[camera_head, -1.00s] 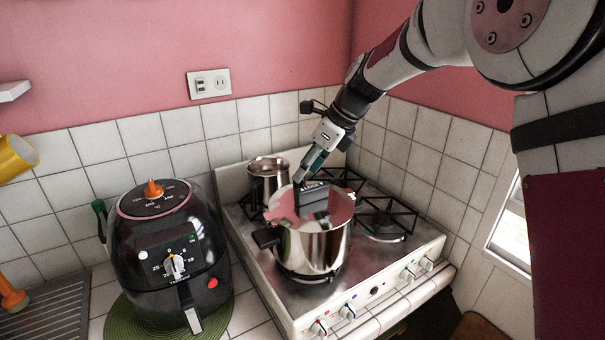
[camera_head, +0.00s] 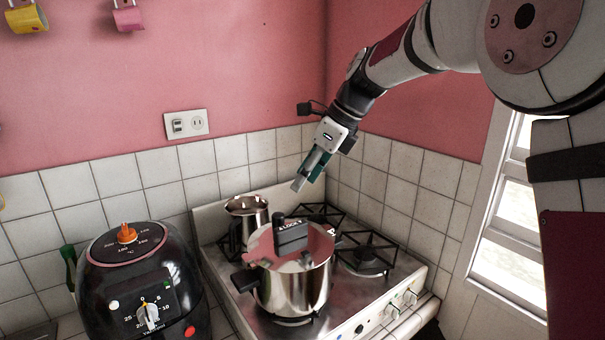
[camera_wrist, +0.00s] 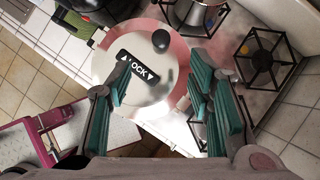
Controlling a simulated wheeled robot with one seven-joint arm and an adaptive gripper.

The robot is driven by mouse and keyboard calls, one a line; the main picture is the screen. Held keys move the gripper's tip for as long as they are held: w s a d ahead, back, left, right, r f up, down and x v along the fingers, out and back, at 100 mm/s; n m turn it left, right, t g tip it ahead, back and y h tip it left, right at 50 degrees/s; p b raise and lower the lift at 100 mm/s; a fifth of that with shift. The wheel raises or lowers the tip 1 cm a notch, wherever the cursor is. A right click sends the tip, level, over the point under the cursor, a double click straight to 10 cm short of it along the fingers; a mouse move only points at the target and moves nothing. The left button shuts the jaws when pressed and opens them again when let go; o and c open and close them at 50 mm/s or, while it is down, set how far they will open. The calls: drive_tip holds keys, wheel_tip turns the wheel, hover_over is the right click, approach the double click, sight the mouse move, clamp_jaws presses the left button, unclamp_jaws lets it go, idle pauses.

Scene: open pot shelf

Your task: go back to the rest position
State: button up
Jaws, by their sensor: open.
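My gripper (camera_head: 307,180) is open and empty, raised above and behind the large steel pot (camera_head: 290,289) on the stove. In the wrist view the teal fingers of my gripper (camera_wrist: 160,95) stand wide apart, with nothing between them. The pot's shiny lid (camera_wrist: 118,72) carries a black block marked "LOCK" and a round black knob. In the head view the lid (camera_head: 315,248) sits on the pot, with its dark handle block upright. The fingers are apart from the lid.
A smaller steel pot (camera_head: 247,214) stands on the stove's back left. The stove (camera_head: 345,288) has bare black grates on the right. A black air fryer (camera_head: 140,285) stands to the left. A window (camera_head: 503,230) is at the right. The space around my gripper is clear.

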drive_tip(key=s+d+r+n+t+h, duration=0.1)
drive_tip(key=s+d+r+n, duration=0.1)
drive_tip(key=s+d+n, duration=0.55)
drive_tip(key=s+d+r+n+t+h, duration=0.15)
drive_tip(key=s+n, duration=0.25)
drive_tip(key=s, duration=0.6)
drive_tip(key=s+d+f+n+h, duration=0.1)
drive_tip(key=s+d+f+n, duration=0.2)
drive_tip(key=s+n, duration=0.2)
drive_tip(key=s+d+f+n+t+h+b, duration=0.1)
drive_tip(key=s+d+f+n, duration=0.3)
drive_tip(key=s, duration=0.5)
drive_tip(key=shift+s+d+n+h+b, duration=0.25)
drive_tip(key=shift+n+h, duration=0.3)
drive_tip(key=shift+n, duration=0.3)
